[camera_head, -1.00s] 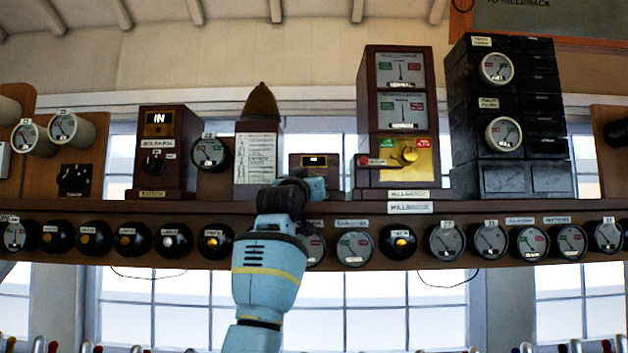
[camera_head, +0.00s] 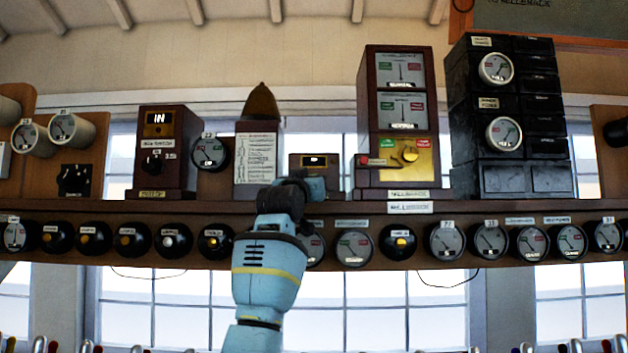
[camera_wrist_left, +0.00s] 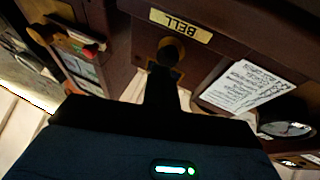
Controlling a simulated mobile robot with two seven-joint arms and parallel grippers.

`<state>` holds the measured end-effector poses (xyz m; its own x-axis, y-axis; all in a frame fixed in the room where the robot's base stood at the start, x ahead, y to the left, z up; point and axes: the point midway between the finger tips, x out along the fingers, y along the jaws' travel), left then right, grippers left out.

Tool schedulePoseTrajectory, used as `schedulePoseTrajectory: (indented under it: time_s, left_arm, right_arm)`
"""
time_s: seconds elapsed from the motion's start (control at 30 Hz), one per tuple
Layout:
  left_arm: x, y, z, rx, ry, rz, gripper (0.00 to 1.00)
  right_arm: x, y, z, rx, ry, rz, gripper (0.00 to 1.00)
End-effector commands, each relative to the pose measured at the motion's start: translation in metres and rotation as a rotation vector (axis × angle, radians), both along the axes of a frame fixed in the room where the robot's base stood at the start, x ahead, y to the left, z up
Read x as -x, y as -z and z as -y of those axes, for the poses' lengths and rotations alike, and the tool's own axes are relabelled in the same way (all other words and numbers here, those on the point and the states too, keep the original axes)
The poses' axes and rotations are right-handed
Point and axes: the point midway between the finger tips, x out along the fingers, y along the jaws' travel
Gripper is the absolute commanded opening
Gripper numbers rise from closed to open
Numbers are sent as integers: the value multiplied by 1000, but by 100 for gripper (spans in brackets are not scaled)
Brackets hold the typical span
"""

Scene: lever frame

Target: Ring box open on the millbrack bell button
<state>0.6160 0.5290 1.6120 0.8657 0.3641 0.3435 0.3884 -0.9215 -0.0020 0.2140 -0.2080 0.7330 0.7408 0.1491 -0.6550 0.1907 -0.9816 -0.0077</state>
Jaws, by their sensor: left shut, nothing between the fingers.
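The small brown bell box (camera_head: 322,161) stands on the shelf, left of the tall Millbrack instrument (camera_head: 367,120). My left gripper (camera_head: 298,183) is in front of the box and hides its lower part, including the button, in the head view. The left wrist view shows the box upside down, with a BELL plate (camera_wrist_left: 180,25) and a round dark brass button (camera_wrist_left: 171,48) beside it. My left gripper (camera_wrist_left: 163,72) is shut and empty there, its fingertips at the button. I cannot tell whether they touch it. My right gripper is not in view.
A card holder (camera_head: 255,160) stands close left of the bell box. The shelf (camera_head: 160,207) carries several dials and round plungers along its front. A black instrument stack (camera_head: 480,120) stands at the right. Several lever tops show along the bottom edge.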

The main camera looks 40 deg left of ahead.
Motion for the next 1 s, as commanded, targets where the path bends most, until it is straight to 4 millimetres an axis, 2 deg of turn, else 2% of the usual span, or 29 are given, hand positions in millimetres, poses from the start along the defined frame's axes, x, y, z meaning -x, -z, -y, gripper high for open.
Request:
schedulePoseTrajectory:
  time_s: [0.7, 1.0]
  left_arm:
    - [-13, -1, -11, -1, 0, 0, 0]
    - [-6, 0, -5, -1, 1, 1, 0]
  right_arm:
    - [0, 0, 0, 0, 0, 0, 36]
    - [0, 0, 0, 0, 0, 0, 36]
